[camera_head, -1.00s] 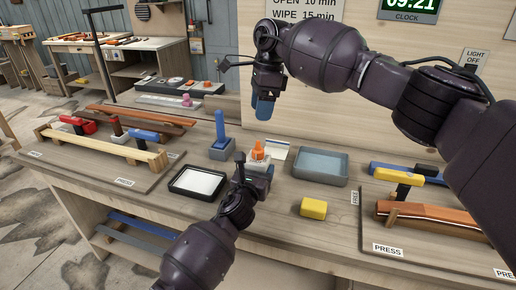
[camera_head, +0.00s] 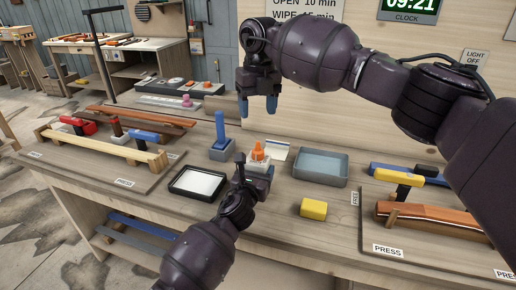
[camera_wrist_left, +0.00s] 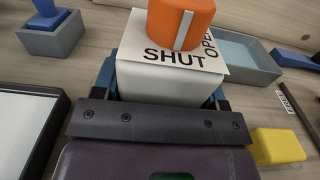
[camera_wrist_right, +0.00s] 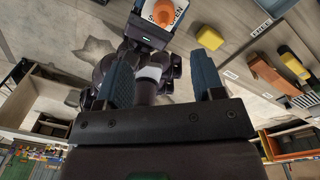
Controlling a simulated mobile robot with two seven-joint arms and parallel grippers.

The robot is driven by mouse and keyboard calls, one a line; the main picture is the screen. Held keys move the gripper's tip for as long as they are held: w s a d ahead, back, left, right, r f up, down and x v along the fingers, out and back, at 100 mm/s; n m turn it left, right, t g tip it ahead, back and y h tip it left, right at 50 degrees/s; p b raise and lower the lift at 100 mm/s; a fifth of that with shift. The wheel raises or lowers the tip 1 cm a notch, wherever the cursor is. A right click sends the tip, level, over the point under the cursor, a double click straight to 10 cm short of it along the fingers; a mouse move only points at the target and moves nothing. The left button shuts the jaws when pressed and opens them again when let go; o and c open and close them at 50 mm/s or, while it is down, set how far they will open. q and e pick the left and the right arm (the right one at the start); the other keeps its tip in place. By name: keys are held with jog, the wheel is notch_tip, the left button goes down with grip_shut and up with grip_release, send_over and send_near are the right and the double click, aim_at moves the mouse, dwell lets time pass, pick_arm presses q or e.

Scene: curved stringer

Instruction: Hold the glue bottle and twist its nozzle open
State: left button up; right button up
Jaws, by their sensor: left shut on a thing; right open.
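The glue bottle (camera_wrist_left: 165,82) has a white body and an orange nozzle (camera_wrist_left: 181,20) on top. A white label beside the nozzle reads SHUT and OPEN, and the nozzle's pale mark points at SHUT. My left gripper (camera_head: 252,168) is shut on the bottle's body, which stands upright at the table. The nozzle also shows in the head view (camera_head: 257,151) and in the right wrist view (camera_wrist_right: 163,12). My right gripper (camera_head: 258,106) is open and empty, fingers pointing down, above and behind the bottle and apart from it.
A black-rimmed tray (camera_head: 177,190) lies left of the bottle and a grey tray (camera_head: 320,180) right. A blue-handled tool stands in a grey block (camera_head: 222,154) behind. A yellow block (camera_head: 313,209) lies at the front. Clamped wood pieces (camera_head: 97,147) lie on boards at both sides.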

aim_at(258, 142)
jog(key=m, duration=0.5)
jog(key=shift+m, duration=0.3)
jog(key=m, duration=0.4)
jog(key=shift+f+m, duration=0.1)
jog(key=shift+m, duration=0.3)
notch_tip(258, 142, down, 12)
jog(key=shift+r, duration=0.1)
jog(key=shift+c, duration=0.2)
jog(key=c, duration=0.9)
